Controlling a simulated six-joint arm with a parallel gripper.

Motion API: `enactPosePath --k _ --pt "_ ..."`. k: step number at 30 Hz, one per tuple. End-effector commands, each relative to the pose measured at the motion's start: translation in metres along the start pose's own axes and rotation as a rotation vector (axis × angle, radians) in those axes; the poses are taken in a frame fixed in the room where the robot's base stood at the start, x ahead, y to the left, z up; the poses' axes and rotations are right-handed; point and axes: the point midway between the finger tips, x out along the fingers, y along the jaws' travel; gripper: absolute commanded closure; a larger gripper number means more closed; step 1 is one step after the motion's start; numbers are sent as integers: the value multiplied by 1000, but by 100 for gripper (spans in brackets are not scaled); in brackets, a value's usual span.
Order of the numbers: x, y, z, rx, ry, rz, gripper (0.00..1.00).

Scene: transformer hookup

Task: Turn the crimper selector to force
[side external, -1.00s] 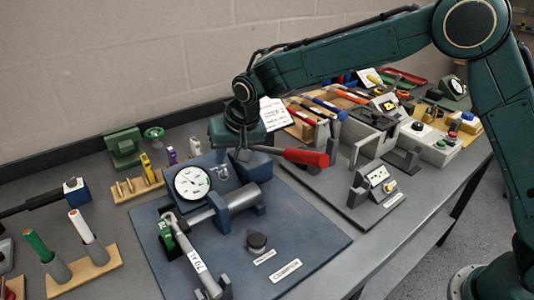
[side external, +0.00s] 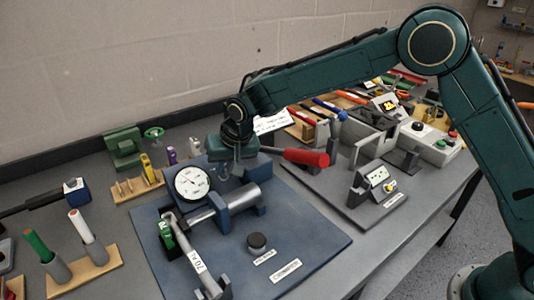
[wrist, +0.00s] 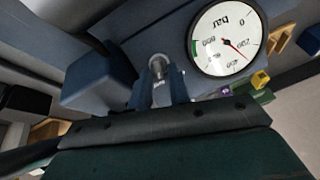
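The crimper stands on a blue baseplate (side external: 317,240), with a round white gauge (side external: 192,183), a silver cylinder and a red-gripped lever (side external: 305,158). A black round knob (side external: 257,243) sits near the plate's front, beside small labels; I cannot read them well enough to confirm it is the selector. The gauge (wrist: 226,39) is close on the right.
A wooden stand (side external: 140,187) with small pegs is left of the baseplate. Grey fixtures (side external: 378,186) and a control box stand to the right. The front of the blue plate around the black knob is mostly clear.

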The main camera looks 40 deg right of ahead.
Motion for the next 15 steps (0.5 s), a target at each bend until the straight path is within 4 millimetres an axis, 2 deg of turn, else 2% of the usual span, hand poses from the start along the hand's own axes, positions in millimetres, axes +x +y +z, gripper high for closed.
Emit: enactPosePath --k 8,15 --pt "0 0 0 -19 0 6 100" --pt "-1 -2 0 -105 1 25 100"
